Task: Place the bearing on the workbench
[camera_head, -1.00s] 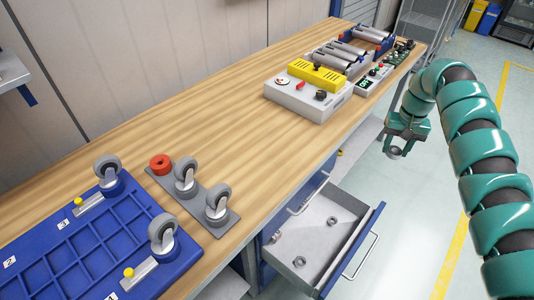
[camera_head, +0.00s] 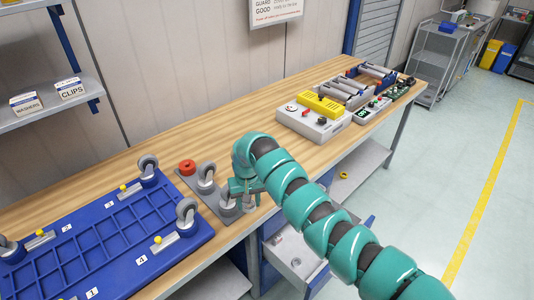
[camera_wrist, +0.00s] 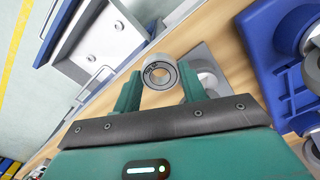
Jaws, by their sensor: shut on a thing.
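My gripper (camera_head: 243,198) is over the front edge of the wooden workbench (camera_head: 215,142), at the grey plate with casters. In the wrist view its two teal fingers (camera_wrist: 160,76) are shut on a silver ring bearing (camera_wrist: 151,70), gripped at its sides with its lettered face and centre hole toward the camera. The bench wood also shows in the wrist view behind the bearing. I cannot tell the gap between bearing and bench. In the head view the bearing is hard to make out beside the gripper and a caster.
The open drawer (camera_head: 275,256) below the bench holds loose metal rings. A grey box with a yellow top (camera_head: 320,105) stands farther back. Bare wood lies between.

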